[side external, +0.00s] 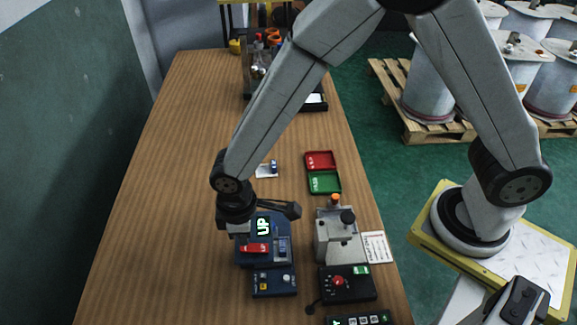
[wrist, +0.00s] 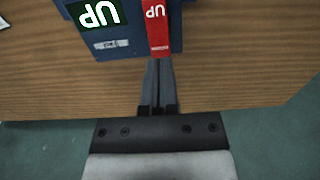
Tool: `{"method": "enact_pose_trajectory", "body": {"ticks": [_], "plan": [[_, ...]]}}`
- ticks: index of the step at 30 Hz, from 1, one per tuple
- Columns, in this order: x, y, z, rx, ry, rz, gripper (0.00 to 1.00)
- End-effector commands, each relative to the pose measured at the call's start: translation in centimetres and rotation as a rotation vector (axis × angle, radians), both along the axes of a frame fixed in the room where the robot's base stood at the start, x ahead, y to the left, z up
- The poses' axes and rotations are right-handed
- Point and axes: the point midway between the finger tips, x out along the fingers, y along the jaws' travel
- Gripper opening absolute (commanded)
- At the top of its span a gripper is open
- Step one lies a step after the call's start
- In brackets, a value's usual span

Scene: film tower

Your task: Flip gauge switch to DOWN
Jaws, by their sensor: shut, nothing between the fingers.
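The gauge is a blue box (side external: 283,229) on the wooden table, also at the top of the wrist view (wrist: 122,50). Its green display (side external: 263,226) reads UP, and the same display shows in the wrist view (wrist: 97,14). Its red switch paddle (side external: 255,247) is marked UP in the wrist view (wrist: 157,28). My gripper (wrist: 159,61) is shut and empty, its fingertips at the near end of the red paddle. I cannot tell whether they touch it. In the side view my gripper (side external: 241,231) is over the gauge's left part, its fingertips hard to make out.
A small blue box with buttons (side external: 274,282) lies in front of the gauge. A grey fixture with a black knob (side external: 336,235) and a black box with a red knob (side external: 347,285) stand to the right. Red (side external: 320,160) and green (side external: 325,182) trays lie behind. The table's left side is clear.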

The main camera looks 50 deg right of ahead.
Motion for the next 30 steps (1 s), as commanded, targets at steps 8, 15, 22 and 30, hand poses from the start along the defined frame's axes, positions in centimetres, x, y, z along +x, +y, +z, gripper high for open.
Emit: {"method": "enact_pose_trajectory", "body": {"ticks": [8,15,22,30], "plan": [[0.0,0.0,-0.04,0.0,0.0,0.0,0.0],[0.01,0.01,-0.25,0.0,0.0,0.0,0.0],[0.01,0.01,-0.49,0.0,0.0,0.0,0.0],[0.01,0.01,-0.77,0.0,0.0,0.0,0.0]]}}
